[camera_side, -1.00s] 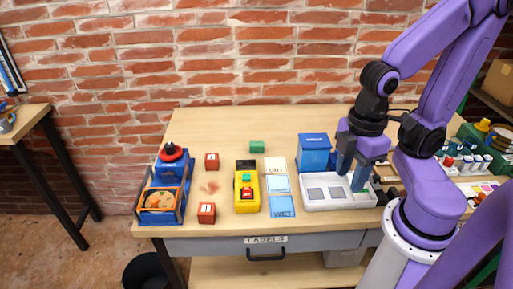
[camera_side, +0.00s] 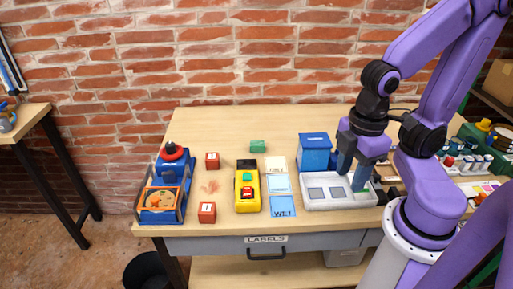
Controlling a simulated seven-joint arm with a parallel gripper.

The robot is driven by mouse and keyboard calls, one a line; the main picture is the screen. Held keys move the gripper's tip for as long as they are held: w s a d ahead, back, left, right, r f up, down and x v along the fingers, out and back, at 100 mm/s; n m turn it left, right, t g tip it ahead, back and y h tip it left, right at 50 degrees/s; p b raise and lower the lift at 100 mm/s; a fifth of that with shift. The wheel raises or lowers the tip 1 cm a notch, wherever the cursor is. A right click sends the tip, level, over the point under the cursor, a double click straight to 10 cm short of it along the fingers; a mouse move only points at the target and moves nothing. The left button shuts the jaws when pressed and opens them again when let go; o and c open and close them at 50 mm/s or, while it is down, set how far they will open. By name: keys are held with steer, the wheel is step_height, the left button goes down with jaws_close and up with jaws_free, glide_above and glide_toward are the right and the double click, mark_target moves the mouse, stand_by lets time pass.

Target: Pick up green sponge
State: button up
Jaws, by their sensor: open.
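A small green sponge (camera_side: 258,146) lies on the wooden table (camera_side: 225,125) toward the back middle, behind the yellow device and the label cards. My gripper (camera_side: 352,180) points down over the right part of the white tray (camera_side: 318,204). Its two fingers are apart. A bit of green shows by the right fingertip; I cannot tell what it is. The gripper is well to the right of the sponge and in front of it.
A blue box (camera_side: 314,151) stands behind the tray. A yellow device (camera_side: 247,190), blue cards (camera_side: 283,206), red blocks (camera_side: 207,212) and a blue machine (camera_side: 164,195) stand on the table. The back left of the table is clear.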

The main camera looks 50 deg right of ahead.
steer(key=o, duration=0.9)
